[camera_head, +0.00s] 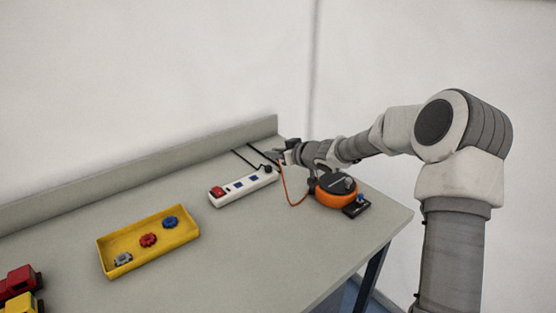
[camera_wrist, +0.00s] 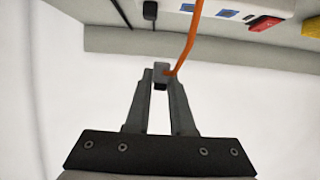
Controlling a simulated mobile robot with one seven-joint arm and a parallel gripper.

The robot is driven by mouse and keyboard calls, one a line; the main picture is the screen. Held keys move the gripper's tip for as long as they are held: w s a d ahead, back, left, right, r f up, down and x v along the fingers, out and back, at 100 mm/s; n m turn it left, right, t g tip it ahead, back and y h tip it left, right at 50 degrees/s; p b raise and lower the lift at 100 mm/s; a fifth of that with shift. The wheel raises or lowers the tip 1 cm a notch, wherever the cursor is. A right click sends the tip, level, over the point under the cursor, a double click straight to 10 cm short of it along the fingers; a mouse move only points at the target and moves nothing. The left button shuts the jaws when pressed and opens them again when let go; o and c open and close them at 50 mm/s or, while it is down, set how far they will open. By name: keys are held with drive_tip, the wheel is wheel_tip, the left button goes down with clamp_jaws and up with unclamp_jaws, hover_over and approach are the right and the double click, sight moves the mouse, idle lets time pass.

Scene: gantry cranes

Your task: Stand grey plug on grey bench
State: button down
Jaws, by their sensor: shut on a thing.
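My gripper (camera_head: 275,156) is over the back of the grey bench (camera_head: 225,255), near its raised back edge. In the wrist view my gripper (camera_wrist: 160,82) is shut on the grey plug (camera_wrist: 160,70), a small dark grey block between the fingertips. An orange cord (camera_wrist: 187,45) runs from it. In the head view the cord (camera_head: 287,190) hangs down toward the orange cable reel (camera_head: 325,198). The plug itself is too small to make out in the head view. It appears to be held clear of the bench.
A white power strip (camera_head: 232,190) with a red switch lies left of the reel, with a black plug (camera_head: 267,168) at its far end. A yellow tray (camera_head: 160,257) holds grey, red and blue knobs. Toy trucks (camera_head: 20,285) stand far left. Bare bench lies in front.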

drive_tip(key=b, duration=0.3)
hover_over(253, 177)
wheel_tip(253, 177, down, 5)
drive_tip(key=shift+s+f, duration=0.1)
wheel_tip(253, 177, down, 2)
drive_tip(key=shift+f+b, duration=0.15)
drive_tip(key=shift+b, duration=0.25)
drive_tip(key=shift+f, duration=0.4)
drive_tip(key=shift+f, duration=0.35)
drive_tip(key=c, duration=0.8)
unclamp_jaws()
drive_tip(key=shift+r, duration=0.1)
drive_tip(key=shift+o, duration=0.2)
drive_tip(key=shift+b, duration=0.55)
